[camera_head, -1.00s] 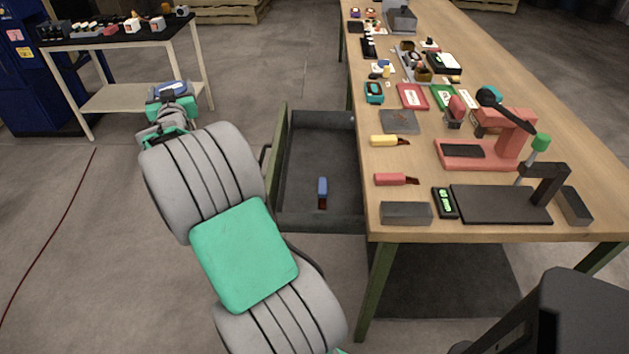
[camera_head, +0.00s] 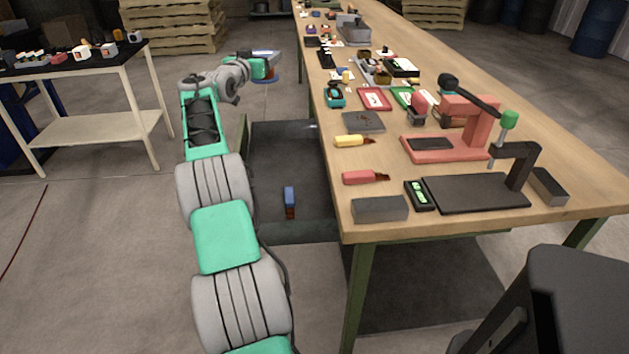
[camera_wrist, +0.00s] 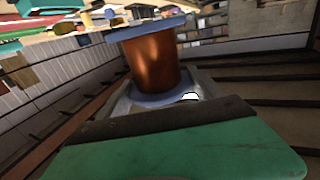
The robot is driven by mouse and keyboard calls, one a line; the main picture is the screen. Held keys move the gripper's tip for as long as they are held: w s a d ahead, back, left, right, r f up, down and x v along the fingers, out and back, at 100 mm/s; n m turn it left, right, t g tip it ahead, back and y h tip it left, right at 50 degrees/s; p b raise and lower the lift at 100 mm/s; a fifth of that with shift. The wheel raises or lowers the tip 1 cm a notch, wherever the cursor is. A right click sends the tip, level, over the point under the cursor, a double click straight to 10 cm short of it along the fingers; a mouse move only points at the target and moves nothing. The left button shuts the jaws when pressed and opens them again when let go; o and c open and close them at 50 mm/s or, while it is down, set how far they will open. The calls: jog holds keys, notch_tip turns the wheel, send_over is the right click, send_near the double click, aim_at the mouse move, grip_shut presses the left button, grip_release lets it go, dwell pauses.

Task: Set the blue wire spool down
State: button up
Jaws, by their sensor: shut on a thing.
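The blue wire spool shows in the wrist view (camera_wrist: 153,62), with blue flanges and a copper-coloured wire winding. My gripper (camera_head: 268,67) is shut on the spool and holds it in the air to the left of the long wooden workbench (camera_head: 420,235), beyond the open drawer. In the head view the spool (camera_head: 266,53) is small and partly hidden by my gripper. In the wrist view the spool stands in front of the green gripper body, and the finger contact is not clear.
An open drawer (camera_head: 262,150) holds a blue-handled tool (camera_head: 290,200). The workbench carries a red press (camera_head: 445,148), a yellow-handled tool (camera_head: 350,141), a red-handled tool (camera_head: 362,178), a grey block (camera_head: 379,208) and a dark plate. A side table (camera_head: 90,128) stands at left.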

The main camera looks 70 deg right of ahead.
jog(key=s+a+r+p, duration=0.1)
jog(key=s+a+r, duration=0.1)
jog(key=r, duration=0.6)
jog(key=s+a+r, duration=0.3)
jog(key=r, duration=0.5)
jog(key=s+a+f+p, duration=0.1)
jog(key=s+a+f, duration=0.2)
jog(key=s+a, duration=0.6)
jog(key=s+a+f, duration=0.2)
jog(key=f, duration=0.8)
jog(key=s+a+f, duration=0.2)
jog(key=a+f, duration=0.1)
jog(key=f, duration=0.6)
jog(key=w+d+f+b, duration=0.1)
jog(key=w+d+f, duration=0.5)
jog(key=d+f, duration=0.6)
jog(key=shift+w+d+f, duration=0.2)
jog(key=shift+d+f, duration=0.2)
